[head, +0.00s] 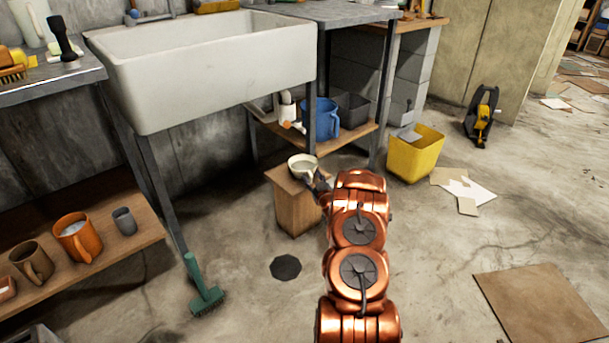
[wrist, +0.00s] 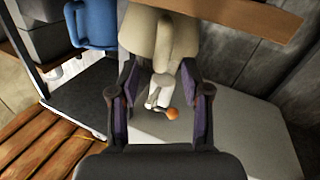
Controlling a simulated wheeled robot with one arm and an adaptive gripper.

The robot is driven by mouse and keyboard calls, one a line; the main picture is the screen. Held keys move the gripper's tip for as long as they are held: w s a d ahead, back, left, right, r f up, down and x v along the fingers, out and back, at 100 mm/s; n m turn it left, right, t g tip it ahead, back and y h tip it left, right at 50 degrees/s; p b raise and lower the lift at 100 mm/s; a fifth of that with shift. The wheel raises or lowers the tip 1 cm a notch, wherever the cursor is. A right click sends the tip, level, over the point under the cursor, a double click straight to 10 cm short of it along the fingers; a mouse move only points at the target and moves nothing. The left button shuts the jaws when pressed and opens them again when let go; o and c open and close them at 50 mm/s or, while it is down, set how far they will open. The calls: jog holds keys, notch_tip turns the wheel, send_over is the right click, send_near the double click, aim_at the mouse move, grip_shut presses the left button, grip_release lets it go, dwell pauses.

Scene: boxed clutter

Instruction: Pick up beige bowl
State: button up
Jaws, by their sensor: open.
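The beige bowl (head: 301,168) sits upright on top of a small wooden stand (head: 298,208) in the middle of the head view. My gripper (head: 319,182) is just to the right of the bowl, close to its rim. In the wrist view my gripper (wrist: 159,72) is open, its two fingers spread apart. A beige rounded shape (wrist: 140,35) with a handle-like part shows beyond and between the fingertips. I cannot tell for certain whether that shape is the bowl. No contact with the bowl is clear.
Behind the stand, a low shelf holds a blue jug (head: 321,119), also in the wrist view (wrist: 92,24), and small white items. A sink (head: 205,65) stands above at left. A yellow bin (head: 414,155) is at right. A green brush (head: 203,292) stands on the floor.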

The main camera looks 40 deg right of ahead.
jog(key=shift+x, duration=1)
jog(key=shift+a, duration=0.1)
grip_shut()
jog(key=shift+s, duration=0.1)
